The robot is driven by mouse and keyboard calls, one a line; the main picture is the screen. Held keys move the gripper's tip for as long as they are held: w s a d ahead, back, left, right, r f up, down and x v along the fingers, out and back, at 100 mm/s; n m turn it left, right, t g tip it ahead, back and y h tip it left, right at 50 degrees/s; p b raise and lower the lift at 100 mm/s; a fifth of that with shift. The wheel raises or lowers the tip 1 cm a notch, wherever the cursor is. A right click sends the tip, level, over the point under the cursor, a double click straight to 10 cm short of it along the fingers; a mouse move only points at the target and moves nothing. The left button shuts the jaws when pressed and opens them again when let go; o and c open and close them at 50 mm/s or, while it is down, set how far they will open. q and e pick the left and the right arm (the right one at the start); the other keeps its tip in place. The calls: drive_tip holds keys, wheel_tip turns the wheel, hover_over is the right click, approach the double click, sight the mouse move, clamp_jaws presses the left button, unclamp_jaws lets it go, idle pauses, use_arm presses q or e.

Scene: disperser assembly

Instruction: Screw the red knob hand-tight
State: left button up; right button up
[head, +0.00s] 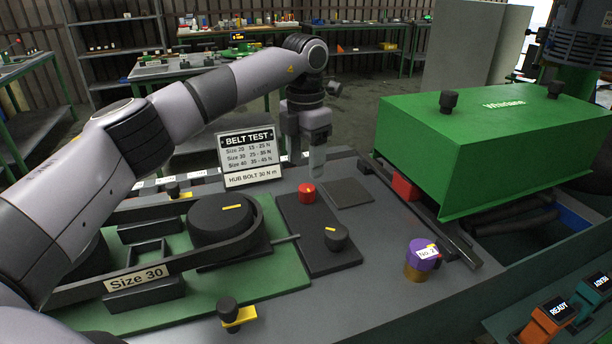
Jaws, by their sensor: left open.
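The red knob (306,193) is a small round cap standing on a dark plate (310,240) in the middle of the bench. My left gripper (316,168) points down from above, behind and slightly right of the red knob in the picture. It is open, and its pale fingers look empty and apart from the knob. One finger largely hides the other. I cannot tell whether the knob is seated flush. My right gripper is not in view.
A black knob (336,238) shares the plate. The belt test sign (249,158) stands close left of the gripper. A belt pulley (221,220) is at left. A green cover (495,140), a red block (405,187) and a purple-topped part (422,252) are at right.

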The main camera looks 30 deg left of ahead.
sight(305, 188)
use_arm(q)
drive_tip(key=shift+f+p, duration=0.4)
drive_tip(key=shift+f, duration=3.15)
drive_tip(key=c, duration=1)
